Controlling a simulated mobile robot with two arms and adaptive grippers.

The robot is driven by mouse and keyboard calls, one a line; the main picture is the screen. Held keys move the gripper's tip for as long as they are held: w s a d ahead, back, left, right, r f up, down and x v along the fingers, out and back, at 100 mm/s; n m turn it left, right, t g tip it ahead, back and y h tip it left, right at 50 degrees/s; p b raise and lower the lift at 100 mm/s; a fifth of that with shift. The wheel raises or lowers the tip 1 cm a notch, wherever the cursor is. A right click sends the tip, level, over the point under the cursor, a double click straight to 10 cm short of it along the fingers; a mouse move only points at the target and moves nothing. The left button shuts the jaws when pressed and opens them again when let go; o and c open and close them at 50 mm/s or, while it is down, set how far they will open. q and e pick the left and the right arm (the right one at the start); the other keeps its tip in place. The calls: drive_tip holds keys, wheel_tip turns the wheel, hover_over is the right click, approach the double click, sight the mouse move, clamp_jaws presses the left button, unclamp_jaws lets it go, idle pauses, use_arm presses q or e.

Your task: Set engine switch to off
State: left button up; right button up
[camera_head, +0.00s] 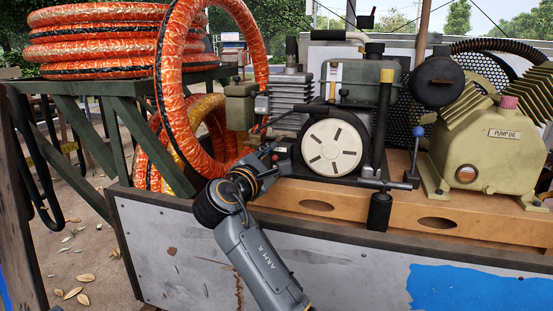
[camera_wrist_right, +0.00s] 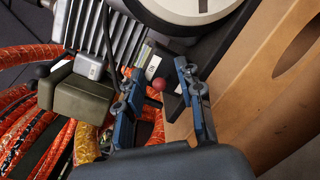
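The engine (camera_head: 335,145) stands on the cart with a round white flywheel cover, which also shows at the top of the wrist view (camera_wrist_right: 190,8). The engine switch appears to be the small red knob (camera_wrist_right: 158,84) at the engine's lower front, beside a small white label. My right gripper (camera_head: 270,153) is at the engine's lower left corner. In the wrist view its two blue fingers (camera_wrist_right: 159,70) are apart, with the red knob showing between them. I cannot tell whether either finger touches it. Which position the switch is in cannot be read. My left gripper is not in view.
Orange hoses (camera_head: 100,40) lie coiled on a green rack (camera_head: 110,85) at left, and one loop hangs beside my right gripper. A green-grey box (camera_wrist_right: 85,98) is left of the fingers. A wooden beam (camera_head: 330,202) runs below the engine. A pump (camera_head: 478,140) stands at right.

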clamp_jaws()
drive_tip(key=shift+s+f+t+h+b, duration=0.1)
drive_tip(key=shift+f+t+h+b, duration=0.45)
drive_tip(key=shift+t, duration=0.35)
drive_tip(key=shift+a+m+t, duration=0.1)
drive_tip(key=shift+m+t, duration=0.2)
drive_tip(key=shift+r, duration=0.1)
drive_tip(key=shift+o, duration=0.3)
unclamp_jaws()
drive_tip(key=v, duration=0.7)
drive_tip(key=shift+s+a, duration=0.15)
drive_tip(key=shift+s, duration=0.05)
